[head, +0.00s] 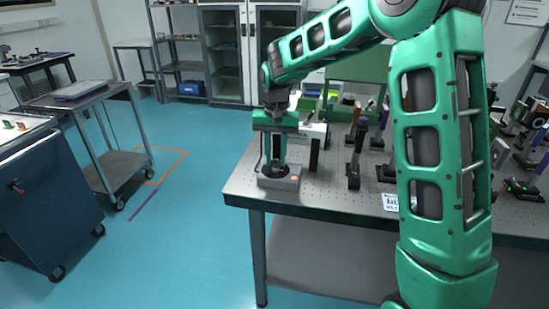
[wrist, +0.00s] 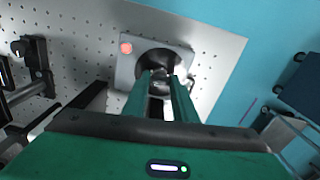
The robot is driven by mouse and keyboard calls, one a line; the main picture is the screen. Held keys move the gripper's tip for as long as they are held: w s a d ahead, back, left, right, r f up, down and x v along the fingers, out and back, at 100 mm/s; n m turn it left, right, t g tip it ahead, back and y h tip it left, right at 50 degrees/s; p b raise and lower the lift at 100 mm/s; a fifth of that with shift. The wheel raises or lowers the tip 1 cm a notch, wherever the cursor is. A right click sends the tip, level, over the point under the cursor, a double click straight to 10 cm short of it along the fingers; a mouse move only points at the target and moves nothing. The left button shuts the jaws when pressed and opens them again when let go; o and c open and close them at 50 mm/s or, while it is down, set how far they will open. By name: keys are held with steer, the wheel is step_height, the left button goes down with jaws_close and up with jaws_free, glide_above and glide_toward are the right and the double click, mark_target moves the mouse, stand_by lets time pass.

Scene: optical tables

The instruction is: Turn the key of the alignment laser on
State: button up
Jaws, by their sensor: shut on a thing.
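The alignment laser's key box (head: 288,183) is a small grey box near the left front corner of the optical table. It has a red button on top and a dark round recess, and it also shows in the wrist view (wrist: 124,72). My gripper (head: 275,172) points down over the box. In the wrist view my gripper (wrist: 162,82) has its fingertips at the recess, shut on the key (wrist: 160,74). The key is mostly hidden between the fingers, and I cannot tell which way it is turned.
The perforated table top (head: 325,190) ends just left of and in front of the box. Posts with optics (head: 354,155) stand to the right. A grey cart (head: 115,165) and a dark blue cabinet (head: 45,205) stand on the floor at left.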

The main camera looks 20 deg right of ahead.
steer(key=shift+w+r+m, duration=0.1)
steer(key=shift+w+m, duration=0.1)
steer(key=shift+m, duration=0.3)
steer(key=o, duration=1)
steer(key=shift+o, duration=0.2)
steer(key=shift+s, duration=0.1)
step_height(320, 180, up, 11)
steer(key=shift+f, duration=0.2)
